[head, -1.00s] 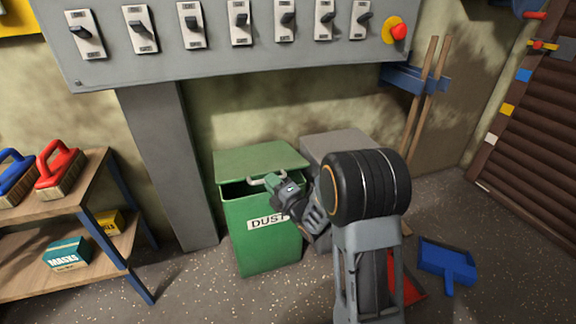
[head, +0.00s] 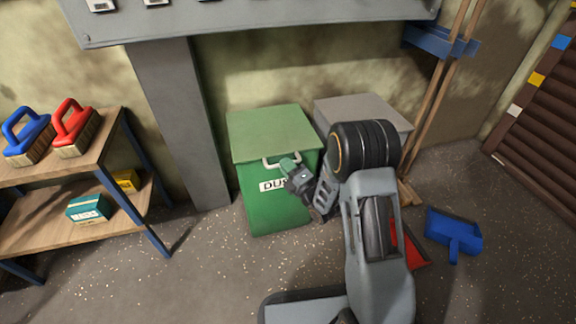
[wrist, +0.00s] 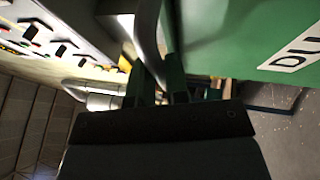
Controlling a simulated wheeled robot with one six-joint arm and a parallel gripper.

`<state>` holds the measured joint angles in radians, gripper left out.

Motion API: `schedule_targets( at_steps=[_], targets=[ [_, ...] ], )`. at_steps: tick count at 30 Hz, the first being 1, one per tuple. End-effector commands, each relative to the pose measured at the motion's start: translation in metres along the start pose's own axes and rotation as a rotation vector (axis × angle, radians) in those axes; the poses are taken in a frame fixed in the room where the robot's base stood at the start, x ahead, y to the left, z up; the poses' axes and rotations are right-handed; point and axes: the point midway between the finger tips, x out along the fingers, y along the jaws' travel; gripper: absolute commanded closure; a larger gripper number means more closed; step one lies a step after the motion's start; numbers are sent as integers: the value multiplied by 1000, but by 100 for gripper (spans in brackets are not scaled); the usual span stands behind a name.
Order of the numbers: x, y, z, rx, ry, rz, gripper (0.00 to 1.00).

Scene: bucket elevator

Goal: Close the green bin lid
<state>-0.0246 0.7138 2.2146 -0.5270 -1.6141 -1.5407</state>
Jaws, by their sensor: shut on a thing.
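The green bin (head: 272,212) with a DUST label stands against the wall in the head view. Its green lid (head: 272,132) lies over the top, with its front edge down at the bin's front wall and no dark gap showing. A pale bar handle (head: 268,163) sits at the lid's front edge. My gripper (head: 288,166) is at the right part of the handle and shut on it. In the wrist view the handle (wrist: 148,32) runs to the fingers (wrist: 160,82), beside the green bin wall. The exact contact is partly hidden.
A grey bin (head: 365,108) stands close on the right, partly behind my arm. A blue dustpan (head: 454,232) lies on the floor at right. A shelf (head: 100,170) with brushes stands at left. A switch panel overhangs behind.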

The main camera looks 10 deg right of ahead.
Motion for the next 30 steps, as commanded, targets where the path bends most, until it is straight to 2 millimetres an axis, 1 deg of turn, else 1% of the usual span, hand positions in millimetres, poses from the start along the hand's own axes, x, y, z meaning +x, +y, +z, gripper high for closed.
schedule_targets(
  at_steps=[1,2,3,6,14,17,20,30],
  targets=[
    [-5,-15,-3,15,1,-45,100],
    [-5,-16,-3,16,1,-45,100],
    [-5,-16,-4,16,1,-45,83],
    [-6,-16,-4,16,1,-47,75],
    [-7,-16,-4,16,2,-49,75],
    [-12,-15,-4,16,2,-50,75],
    [-26,-14,-2,16,-3,-51,75],
    [-92,-7,-1,13,-7,-36,75]
  ],
)
